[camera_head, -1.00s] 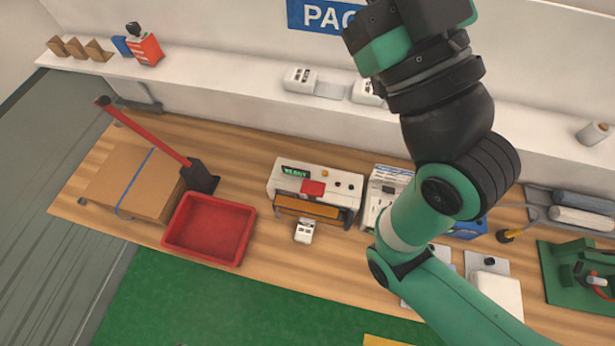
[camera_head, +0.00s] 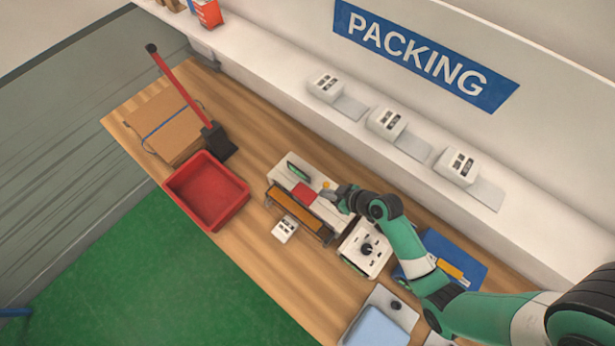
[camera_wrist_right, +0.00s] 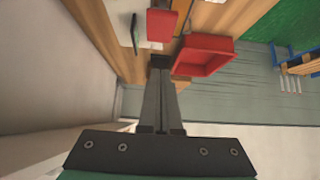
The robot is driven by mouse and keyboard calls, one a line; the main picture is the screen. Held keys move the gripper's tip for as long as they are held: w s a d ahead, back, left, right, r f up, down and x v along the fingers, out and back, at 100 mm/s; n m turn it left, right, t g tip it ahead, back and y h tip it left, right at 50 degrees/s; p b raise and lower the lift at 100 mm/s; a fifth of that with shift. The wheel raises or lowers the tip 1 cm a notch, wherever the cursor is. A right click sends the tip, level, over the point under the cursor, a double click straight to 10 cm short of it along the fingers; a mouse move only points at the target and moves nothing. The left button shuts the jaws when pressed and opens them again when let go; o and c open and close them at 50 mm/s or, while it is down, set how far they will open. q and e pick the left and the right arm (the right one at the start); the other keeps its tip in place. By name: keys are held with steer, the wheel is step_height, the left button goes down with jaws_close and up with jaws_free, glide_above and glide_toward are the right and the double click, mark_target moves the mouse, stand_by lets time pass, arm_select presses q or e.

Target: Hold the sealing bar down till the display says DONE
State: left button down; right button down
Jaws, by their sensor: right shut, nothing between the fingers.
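The white sealing machine (camera_head: 322,213) stands on the wooden bench in the head view. It has a red pad (camera_head: 304,194) on top, an orange-brown bar (camera_head: 297,211) along its front and a small dark display with green (camera_head: 298,172). The display text is too small to read. My right gripper (camera_head: 332,194) is shut and empty over the machine's right part, beside the red pad. Contact cannot be told. My left gripper is out of view.
A red tray (camera_head: 183,194) and a cardboard box (camera_head: 166,128) lie left of the machine, with a red-handled lever (camera_head: 181,87) nearby. A small white device (camera_head: 285,229) sits in front. A white box with a black knob (camera_head: 372,236) stands close on the right.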

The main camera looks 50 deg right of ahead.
steer(key=shift+d, duration=0.25)
steer(key=b, duration=0.9)
glide_toward(303, 190)
steer(key=w, duration=0.3)
steer(key=shift+w+a+f, duration=0.1)
steer(key=shift+w+f, duration=0.1)
steer(key=shift+f, duration=0.15)
steer(key=f+b, duration=0.2)
steer(key=b, duration=0.1)
steer(key=shift+w+f, duration=0.2)
steer(key=shift+w, duration=0.05)
steer(key=shift+f, duration=0.5)
